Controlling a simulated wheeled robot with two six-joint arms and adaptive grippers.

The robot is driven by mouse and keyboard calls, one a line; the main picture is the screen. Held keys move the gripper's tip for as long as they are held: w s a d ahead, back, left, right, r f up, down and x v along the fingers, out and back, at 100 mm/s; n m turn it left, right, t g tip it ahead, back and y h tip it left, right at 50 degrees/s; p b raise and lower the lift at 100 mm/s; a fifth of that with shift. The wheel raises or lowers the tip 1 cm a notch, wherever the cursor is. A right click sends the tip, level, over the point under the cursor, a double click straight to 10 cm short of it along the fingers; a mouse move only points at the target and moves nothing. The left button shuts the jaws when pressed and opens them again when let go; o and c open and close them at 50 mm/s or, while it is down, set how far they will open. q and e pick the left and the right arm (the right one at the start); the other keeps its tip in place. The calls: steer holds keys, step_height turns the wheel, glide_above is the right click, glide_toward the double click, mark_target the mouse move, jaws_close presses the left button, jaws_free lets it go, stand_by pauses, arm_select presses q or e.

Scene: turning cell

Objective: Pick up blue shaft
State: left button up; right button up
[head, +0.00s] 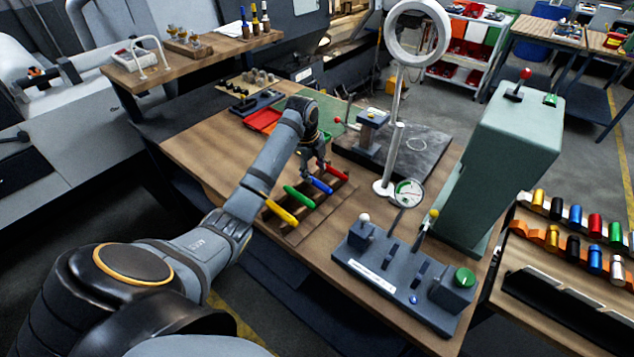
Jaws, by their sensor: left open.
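The blue shaft (321,187) lies on a slotted wooden rack (306,222) on the workbench. It lies between a green shaft (299,195) and a red shaft (336,171), with a yellow shaft (281,212) at the near left end. My left gripper (315,170) is open and points down just above and behind the blue shaft. I cannot tell whether its fingertips touch the shaft. The arm hides part of the bench behind it. My right gripper is out of view.
A ring lamp on a post (399,150) and a dark plate (425,152) stand right of the rack. A grey control box (385,268) with levers sits in front. A red tray (262,121) lies behind the arm. A tall green machine (500,165) stands right.

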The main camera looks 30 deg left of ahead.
mark_target(316, 181)
arm_select(q)
step_height(316, 181, down, 4)
steer(key=shift+w+r+p, duration=0.1)
steer(key=shift+r+p, duration=0.05)
steer(key=shift+p, duration=0.85)
steer(key=shift+f, duration=0.4)
steer(key=shift+w+f, duration=0.15)
steer(key=shift+f, duration=0.05)
jaws_close()
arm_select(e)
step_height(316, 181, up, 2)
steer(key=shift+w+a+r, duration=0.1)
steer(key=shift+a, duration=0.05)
